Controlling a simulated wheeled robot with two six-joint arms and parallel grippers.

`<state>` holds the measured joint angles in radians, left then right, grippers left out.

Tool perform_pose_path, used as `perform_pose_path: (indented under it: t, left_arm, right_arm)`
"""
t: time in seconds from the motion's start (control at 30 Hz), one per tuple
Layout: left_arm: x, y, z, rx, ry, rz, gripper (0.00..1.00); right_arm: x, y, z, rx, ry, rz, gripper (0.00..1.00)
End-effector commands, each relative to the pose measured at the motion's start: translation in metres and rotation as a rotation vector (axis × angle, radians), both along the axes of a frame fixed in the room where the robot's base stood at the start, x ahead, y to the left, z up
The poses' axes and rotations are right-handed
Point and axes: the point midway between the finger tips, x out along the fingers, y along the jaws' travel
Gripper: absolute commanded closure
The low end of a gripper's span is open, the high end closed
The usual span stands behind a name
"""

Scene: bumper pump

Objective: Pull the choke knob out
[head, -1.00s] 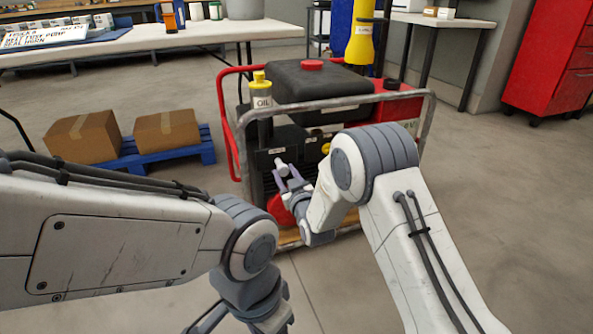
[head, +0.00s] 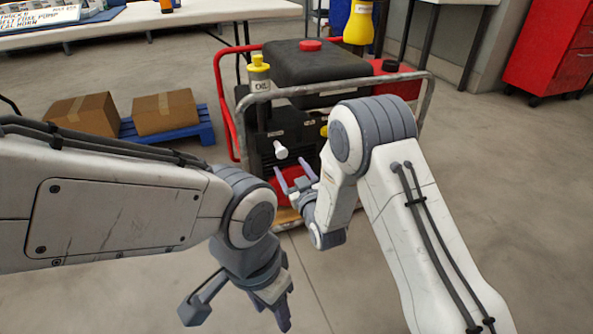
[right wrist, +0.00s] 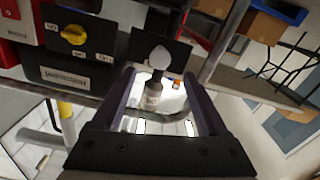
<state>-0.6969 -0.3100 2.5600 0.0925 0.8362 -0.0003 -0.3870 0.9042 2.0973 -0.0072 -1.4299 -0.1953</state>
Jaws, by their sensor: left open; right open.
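The white choke knob (head: 280,149) sticks out of the dark front panel of the pump (head: 318,85) in the head view. I cannot tell how far out it stands. My right gripper (head: 293,172) is open and empty, a little below and right of the knob in the head view. In the right wrist view the pale knob (right wrist: 160,57) shows beyond and between the open fingertips (right wrist: 159,78), apart from them. My left gripper (head: 238,312) is open and empty, low in the head view, away from the pump.
A grey tube frame (head: 425,108) surrounds the pump. A yellow dial (right wrist: 73,34) shows in the right wrist view. Boxes on a blue pallet (head: 207,136) stand left. The near floor is clear.

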Motion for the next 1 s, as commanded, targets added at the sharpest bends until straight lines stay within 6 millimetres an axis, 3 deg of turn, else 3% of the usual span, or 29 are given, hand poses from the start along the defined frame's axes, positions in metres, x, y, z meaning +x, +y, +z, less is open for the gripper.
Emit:
perform_pose_path:
  t: [0.1,0.3,0.8,1.0]
  left_arm:
    - [0.0,0.0,0.013,0.0,0.0,0.0,0.5]
    - [0.0,0.0,0.018,0.0,0.0,0.0,0.5]
    - [0.0,0.0,0.017,0.0,0.0,0.0,0.5]
    - [0.0,0.0,0.033,0.0,0.0,0.0,0.5]
  right_arm:
    - [-0.02,-0.009,0.002,-0.002,0.006,0.0,0.23]
    - [-0.038,-0.016,0.0,-0.001,0.002,0.0,0.23]
    - [-0.04,-0.016,0.0,0.0,0.001,0.001,0.23]
    - [-0.042,-0.005,0.024,-0.026,0.098,0.017,0.23]
